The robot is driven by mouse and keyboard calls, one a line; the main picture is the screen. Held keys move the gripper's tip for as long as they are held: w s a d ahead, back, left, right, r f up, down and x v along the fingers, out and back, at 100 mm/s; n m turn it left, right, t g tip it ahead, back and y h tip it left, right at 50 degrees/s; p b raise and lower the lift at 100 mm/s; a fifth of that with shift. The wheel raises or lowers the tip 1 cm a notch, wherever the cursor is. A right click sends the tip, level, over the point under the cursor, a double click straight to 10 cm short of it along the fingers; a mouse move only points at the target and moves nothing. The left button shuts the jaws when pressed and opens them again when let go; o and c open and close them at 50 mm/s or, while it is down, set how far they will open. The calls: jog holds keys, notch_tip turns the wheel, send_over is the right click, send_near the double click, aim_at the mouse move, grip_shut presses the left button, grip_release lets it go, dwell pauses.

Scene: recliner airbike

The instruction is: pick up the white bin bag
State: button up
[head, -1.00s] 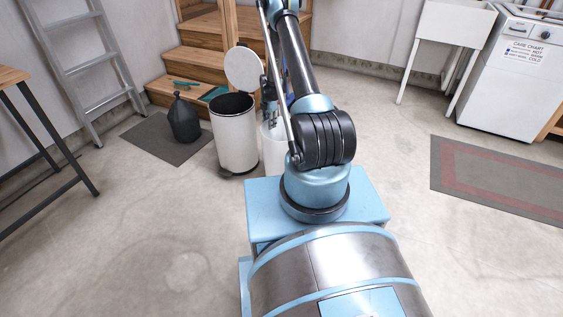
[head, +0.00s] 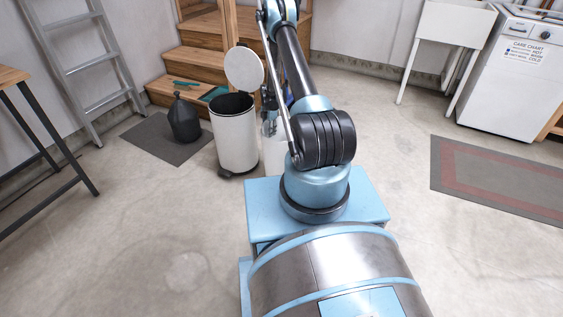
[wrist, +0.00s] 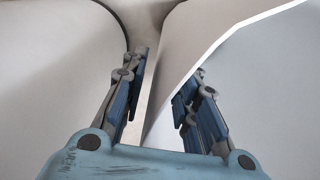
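The white bin bag (head: 274,158) stands on the floor right beside the pedal bin, mostly hidden behind my arm in the head view. In the wrist view a pale surface that looks like the bag (wrist: 270,80) fills the right side, with a bright edge running up from between the fingers. My gripper (wrist: 168,68) is open. Its left finger lies by the gap between the two white shapes. Its right finger overlaps the pale surface; I cannot tell whether it touches. In the head view my gripper (head: 269,127) is low over the bag, partly hidden.
The white pedal bin (head: 236,143), lid up, stands close on the left; its wall (wrist: 60,60) seems to fill the wrist view's left side. A black bag (head: 184,122) sits on a grey mat (head: 146,138). Wooden steps (head: 205,65) rise behind.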

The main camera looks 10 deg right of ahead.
jog(key=shift+f, duration=0.25)
dwell(0.3)
grip_shut()
